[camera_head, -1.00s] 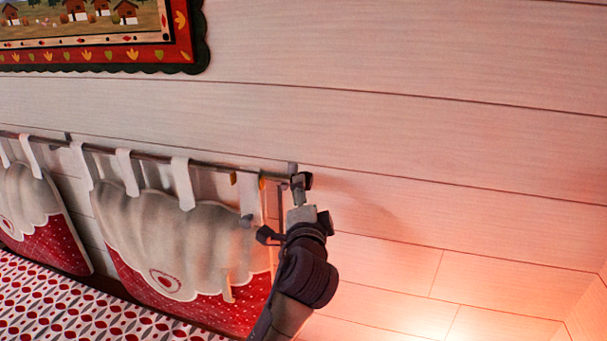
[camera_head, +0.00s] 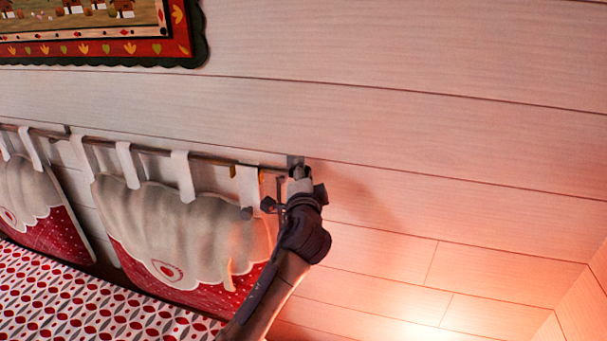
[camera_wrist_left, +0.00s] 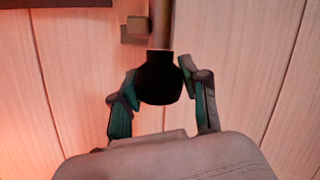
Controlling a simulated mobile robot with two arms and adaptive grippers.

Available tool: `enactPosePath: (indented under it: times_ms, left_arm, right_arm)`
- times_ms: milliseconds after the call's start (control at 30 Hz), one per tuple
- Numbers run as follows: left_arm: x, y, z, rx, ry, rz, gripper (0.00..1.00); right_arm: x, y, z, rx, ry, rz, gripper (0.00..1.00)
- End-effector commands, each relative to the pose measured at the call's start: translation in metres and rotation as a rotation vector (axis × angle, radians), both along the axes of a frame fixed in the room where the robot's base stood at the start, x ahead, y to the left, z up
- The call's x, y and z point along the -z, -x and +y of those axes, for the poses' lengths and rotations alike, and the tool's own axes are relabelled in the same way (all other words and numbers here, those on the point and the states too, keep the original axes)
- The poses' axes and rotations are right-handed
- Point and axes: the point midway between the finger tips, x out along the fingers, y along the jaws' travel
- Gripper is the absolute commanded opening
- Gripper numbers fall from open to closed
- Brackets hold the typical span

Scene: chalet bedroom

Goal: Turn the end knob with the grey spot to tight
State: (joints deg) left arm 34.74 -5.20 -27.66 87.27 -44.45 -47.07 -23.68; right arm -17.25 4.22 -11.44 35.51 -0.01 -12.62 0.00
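The dark round end knob (camera_wrist_left: 160,82) sits on the end of a rod in the left wrist view. My left gripper (camera_wrist_left: 160,76) has one finger on each side of it, with the knob between them. The fingers stand close to its sides; firm contact does not show. In the head view my left gripper (camera_head: 298,174) is at the right end of the curtain rod (camera_head: 210,159) and hides the knob. No grey spot is visible on the knob. My right gripper is not in view.
A wall bracket (camera_wrist_left: 136,30) holds the rod close to the knob. Red and white cushions (camera_head: 180,235) hang from the rod by loops, left of my gripper. A framed picture (camera_head: 185,45) hangs above. The plank wall right of the rod is bare.

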Motion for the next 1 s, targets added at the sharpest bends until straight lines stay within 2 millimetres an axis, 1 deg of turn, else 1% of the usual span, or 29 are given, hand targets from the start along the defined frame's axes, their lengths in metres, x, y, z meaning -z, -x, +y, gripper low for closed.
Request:
enactPosePath:
  times_ms: [33,100,167,367,567,800,1000]
  left_arm:
    - [0.001,0.0,0.0,0.001,0.0,0.002,0.31]
    - [0.001,0.0,0.0,0.001,0.0,0.002,0.19]
    - [0.001,0.0,0.0,0.001,0.001,0.002,0.1]
    - [0.0,0.0,-0.001,0.002,0.0,0.015,0.1]
    - [-0.002,0.0,-0.001,0.001,-0.013,0.085,0.1]
    - [-0.002,0.0,-0.002,0.003,-0.047,0.26,0.1]
    - [0.0,0.0,-0.002,0.003,-0.085,0.446,0.1]
  right_arm:
    - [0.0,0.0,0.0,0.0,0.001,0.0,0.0]
    - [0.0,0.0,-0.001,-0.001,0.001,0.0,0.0]
    - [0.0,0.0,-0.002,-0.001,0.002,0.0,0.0]
    - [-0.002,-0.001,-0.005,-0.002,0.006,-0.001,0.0]
    - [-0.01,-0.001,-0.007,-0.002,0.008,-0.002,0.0]
    - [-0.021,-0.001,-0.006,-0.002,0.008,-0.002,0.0]
    - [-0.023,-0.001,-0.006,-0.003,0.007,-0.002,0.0]
